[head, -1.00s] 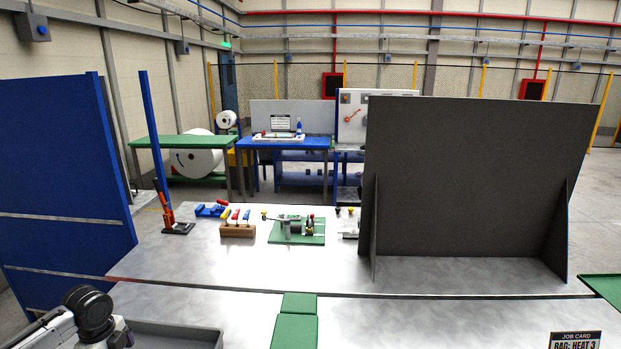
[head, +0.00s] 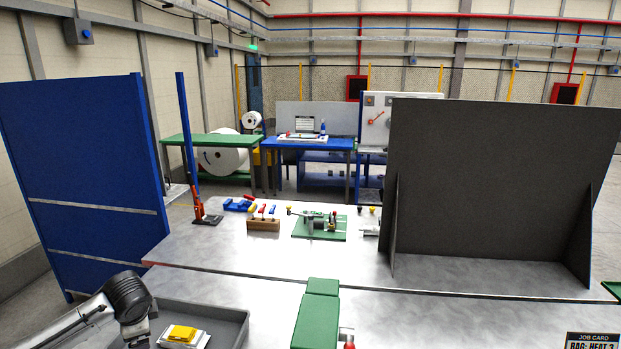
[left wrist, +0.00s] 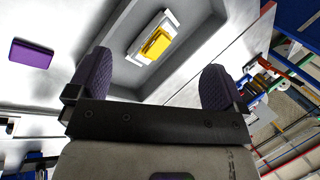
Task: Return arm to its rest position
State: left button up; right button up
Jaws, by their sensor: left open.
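My left arm (head: 85,318) comes in at the lower left of the head view, beside a grey tray (head: 230,327). Its fingertips cannot be made out there. In the left wrist view my left gripper (left wrist: 155,78) is open, with purple finger pads set wide apart and nothing between them. Beyond the fingers lies the grey tray (left wrist: 193,42), holding a yellow block (left wrist: 157,42) on a white piece. The yellow block also shows in the head view (head: 182,333). My right arm and gripper are not in view.
A tall dark panel (head: 490,180) stands on the metal table (head: 210,245) at right; a blue panel (head: 85,180) stands at left. An orange device (head: 203,208), a wooden block with handles (head: 263,224) and a green-based fixture (head: 320,228) stand behind.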

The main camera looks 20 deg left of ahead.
pick_arm(q)
jog(key=w+d+r+t+y, duration=0.1)
jog(key=w+d+r+t, duration=0.3)
jog(key=d+r, duration=0.3)
jog(key=s+d+f+n+t+h, duration=0.1)
jog(key=s+d+t, duration=0.1)
jog(key=d, duration=0.7)
jog(key=s+d+f+t+h, duration=0.1)
jog(key=s+d+t, duration=0.15)
jog(key=d, duration=0.75)
jog(key=s+d+f+n+g+h, duration=0.2)
jog(key=s+d+f+g, duration=0.25)
jog(key=s+f, duration=0.95)
jog(key=s+d+f+n+g+h, duration=0.25)
jog(key=s+d+f, duration=0.25)
jog(key=s+f, duration=0.8)
notch_tip(320, 180, up, 32)
jog(key=s+p, duration=0.2)
jog(key=p, duration=2.8)
jog(key=shift+r+y, duration=0.25)
jog(key=shift+y, duration=0.1)
jog(key=shift+s, duration=0.1)
